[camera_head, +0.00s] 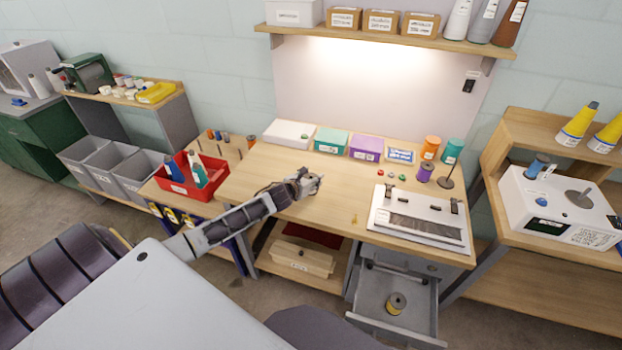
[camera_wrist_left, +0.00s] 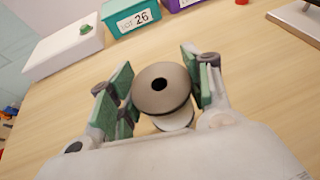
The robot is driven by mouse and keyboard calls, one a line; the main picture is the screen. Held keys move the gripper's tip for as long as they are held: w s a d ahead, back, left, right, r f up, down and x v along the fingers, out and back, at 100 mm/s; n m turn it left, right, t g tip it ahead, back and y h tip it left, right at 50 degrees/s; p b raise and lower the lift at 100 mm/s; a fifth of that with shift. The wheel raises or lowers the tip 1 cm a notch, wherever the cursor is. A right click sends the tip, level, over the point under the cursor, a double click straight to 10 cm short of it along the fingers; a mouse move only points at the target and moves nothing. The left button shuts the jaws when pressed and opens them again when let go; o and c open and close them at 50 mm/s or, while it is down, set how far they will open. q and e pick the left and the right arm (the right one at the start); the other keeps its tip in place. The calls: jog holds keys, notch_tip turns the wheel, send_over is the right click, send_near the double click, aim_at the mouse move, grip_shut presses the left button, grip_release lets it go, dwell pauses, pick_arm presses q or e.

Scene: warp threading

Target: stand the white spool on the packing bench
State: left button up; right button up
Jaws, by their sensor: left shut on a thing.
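My left gripper (camera_head: 305,183) is low over the left part of the middle wooden bench (camera_head: 325,212). In the left wrist view, my left gripper (camera_wrist_left: 160,92) has its green-padded fingers shut on a pale, greyish-white spool (camera_wrist_left: 163,90). The spool's round end with a dark centre hole faces the camera, and a lighter flange shows below it. The spool is hard to make out in the head view. I cannot tell whether it touches the bench. No label shows which bench is the packing bench. My right gripper is not in view.
A white box (camera_head: 288,134), teal box (camera_head: 331,140) and purple box (camera_head: 366,148) line the bench's back. A white-framed device (camera_head: 418,222) sits at right. A red bin (camera_head: 187,178) stands left. An open drawer (camera_head: 395,322) holds a yellowish spool. Bare bench surrounds the gripper.

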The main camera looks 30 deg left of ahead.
pick_arm(q)
jog(key=o, duration=1.1)
jog(key=shift+f, duration=0.15)
jog(key=shift+c, duration=0.2)
jog(key=v, duration=1.2)
dwell(0.8)
